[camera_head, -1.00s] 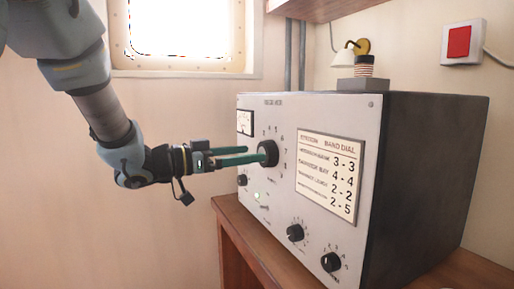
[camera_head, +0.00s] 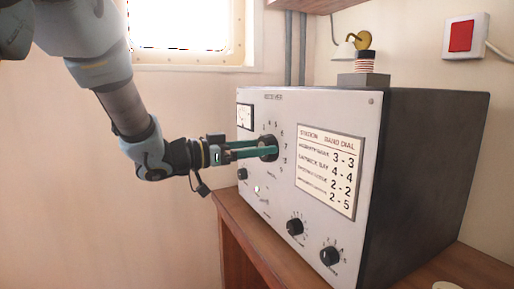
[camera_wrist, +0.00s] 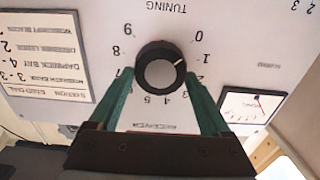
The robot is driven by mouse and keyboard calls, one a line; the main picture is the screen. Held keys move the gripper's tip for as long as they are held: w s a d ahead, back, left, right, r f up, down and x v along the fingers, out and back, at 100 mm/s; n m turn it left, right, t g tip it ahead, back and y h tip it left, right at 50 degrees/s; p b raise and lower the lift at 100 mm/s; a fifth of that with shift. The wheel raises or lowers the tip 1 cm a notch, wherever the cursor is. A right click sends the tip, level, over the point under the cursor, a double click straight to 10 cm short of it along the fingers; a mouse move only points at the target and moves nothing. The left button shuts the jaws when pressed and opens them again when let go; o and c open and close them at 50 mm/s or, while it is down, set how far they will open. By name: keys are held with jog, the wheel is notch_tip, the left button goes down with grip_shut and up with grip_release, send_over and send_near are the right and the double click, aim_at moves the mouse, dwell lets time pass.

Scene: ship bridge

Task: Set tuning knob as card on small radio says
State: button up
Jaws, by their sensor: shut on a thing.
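The radio (camera_head: 310,112) is a grey-fronted box with a dark side. Its black tuning knob (camera_head: 268,147) shows close up in the wrist view (camera_wrist: 160,67), inverted, inside a ring of numbers. The knob's white pointer line points about at 1. My gripper (camera_head: 262,148) has its two green fingers on either side of the knob and is shut on it; the fingers also show in the wrist view (camera_wrist: 160,82). The card (camera_head: 327,172), headed STATION and BAND DIAL, lists 3-3, 4-4, 2-2 and 2-5. Most station names are blurred; one reads like Dapwick Bay.
Two lower knobs (camera_head: 295,227) (camera_head: 330,256) and a small knob (camera_head: 242,174) are on the panel, with a meter (camera_head: 245,116) and a small light (camera_head: 256,189). A red wall button (camera_head: 461,36) is right. Free room lies left of the radio.

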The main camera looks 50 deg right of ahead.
jog(key=c, duration=0.5)
jog(key=shift+o, duration=0.2)
jog(key=shift+f+m+b, duration=0.1)
jog(key=shift+m+b, duration=0.2)
jog(key=shift+b, duration=0.15)
jog(key=m+b, duration=0.7)
jog(key=b, duration=0.2)
jog(key=m+b, duration=0.8)
jog(key=b, duration=0.2)
jog(key=f+m+b, duration=0.1)
jog(key=m+b, duration=0.7)
jog(key=b, duration=0.2)
jog(key=shift+s+a, duration=0.1)
jog(key=shift+s, duration=0.2)
